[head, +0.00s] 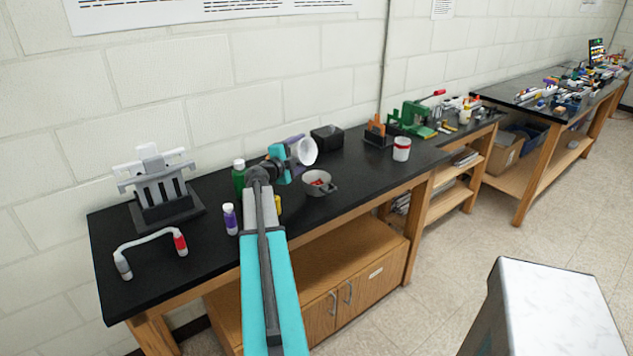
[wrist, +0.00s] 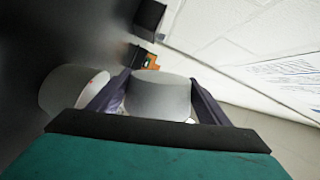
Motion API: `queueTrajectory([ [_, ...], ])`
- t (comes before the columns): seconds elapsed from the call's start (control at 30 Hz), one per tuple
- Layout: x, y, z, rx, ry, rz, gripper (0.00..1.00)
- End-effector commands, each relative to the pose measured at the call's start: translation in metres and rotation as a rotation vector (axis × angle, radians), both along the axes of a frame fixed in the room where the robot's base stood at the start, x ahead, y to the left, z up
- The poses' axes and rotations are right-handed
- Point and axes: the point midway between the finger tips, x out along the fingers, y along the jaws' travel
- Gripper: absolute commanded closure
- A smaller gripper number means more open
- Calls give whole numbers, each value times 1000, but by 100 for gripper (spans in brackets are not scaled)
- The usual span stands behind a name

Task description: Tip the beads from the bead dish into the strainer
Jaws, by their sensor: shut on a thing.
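The white bead dish (head: 307,151) is held on its side above the bench, its round face turned toward the right. My gripper (head: 297,150) is shut on it; in the wrist view the purple fingers sit on either side of the pale dish (wrist: 160,95). The grey strainer (head: 331,188) stands on the bench just below and slightly right of the dish, its short handle to the right. Red beads (head: 319,182) show inside the strainer. The strainer also shows at the left of the wrist view (wrist: 60,88). Whether beads remain in the dish cannot be told.
A black box (head: 327,138) stands behind the strainer. A green bottle (head: 239,178) and a purple bottle (head: 230,219) are left, near my arm. A white-and-red jar (head: 401,149) stands right. Bench between strainer and jar is clear.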

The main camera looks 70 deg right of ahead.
Motion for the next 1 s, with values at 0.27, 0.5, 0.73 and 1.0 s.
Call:
queueTrajectory([
  [0.27,-5,2,-1,-11,-37,0,52],
  [0.5,-9,3,1,-22,-68,0,52],
  [0.73,-13,4,2,-31,-98,0,52],
  [1.0,-15,4,0,-42,-133,0,52],
])
